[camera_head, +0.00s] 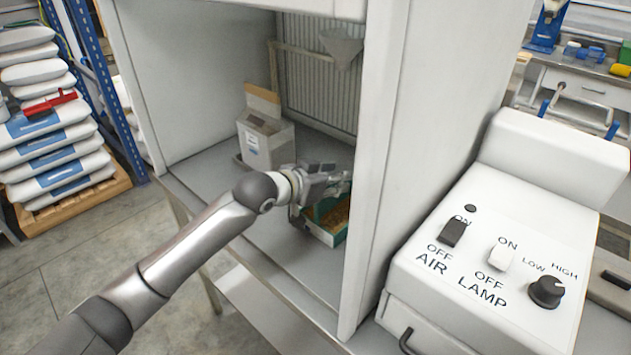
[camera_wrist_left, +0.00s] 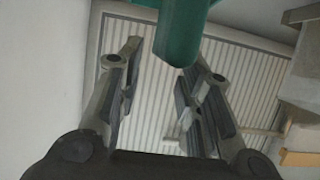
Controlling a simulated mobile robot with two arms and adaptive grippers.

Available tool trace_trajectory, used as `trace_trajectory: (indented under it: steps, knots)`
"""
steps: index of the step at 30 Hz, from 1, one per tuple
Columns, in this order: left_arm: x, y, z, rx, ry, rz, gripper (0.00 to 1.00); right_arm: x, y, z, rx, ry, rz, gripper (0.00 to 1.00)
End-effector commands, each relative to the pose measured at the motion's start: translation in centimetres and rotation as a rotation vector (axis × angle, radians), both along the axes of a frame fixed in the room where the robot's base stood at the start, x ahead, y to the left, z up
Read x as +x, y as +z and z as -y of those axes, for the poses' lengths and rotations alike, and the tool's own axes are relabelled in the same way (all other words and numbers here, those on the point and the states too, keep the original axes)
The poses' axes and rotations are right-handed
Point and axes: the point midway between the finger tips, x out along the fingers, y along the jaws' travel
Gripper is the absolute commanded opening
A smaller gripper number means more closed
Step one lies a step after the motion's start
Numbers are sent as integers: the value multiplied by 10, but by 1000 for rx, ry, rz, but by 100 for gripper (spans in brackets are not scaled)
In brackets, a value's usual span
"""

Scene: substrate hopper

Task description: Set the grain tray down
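The grain tray (camera_head: 327,222) is a green, open box with brown grain in it. In the head view it is on or just above the grey floor of the white cabinet, near the right wall; contact is unclear. My left gripper (camera_head: 335,180) is directly above it and hides part of its rear. In the left wrist view the gripper's fingers (camera_wrist_left: 155,85) stand apart, with a gap between them. A green part of the tray (camera_wrist_left: 180,30) shows at the top, reaching down close to the right finger. My right gripper is not in view.
A grey box with an open cardboard flap (camera_head: 265,140) stands behind and left of the tray. A funnel (camera_head: 341,47) hangs at the ribbed back panel (camera_head: 305,85). The right wall (camera_head: 378,150) is close to the tray. The cabinet floor (camera_head: 280,255) in front is clear.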

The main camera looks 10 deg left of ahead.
Motion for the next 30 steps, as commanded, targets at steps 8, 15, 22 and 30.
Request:
trace_trajectory:
  steps: [8, 15, 22, 30]
  knots:
    - [-34, 16, -24, 2, -2, 1, 34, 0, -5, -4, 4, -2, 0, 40]
    - [-51, 25, -37, 1, -1, 1, 34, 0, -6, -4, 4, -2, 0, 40]
    - [-54, 28, -39, 0, -1, 0, 34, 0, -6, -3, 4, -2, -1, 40]
    - [-54, 27, -38, 0, -1, 0, 34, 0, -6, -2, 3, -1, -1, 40]
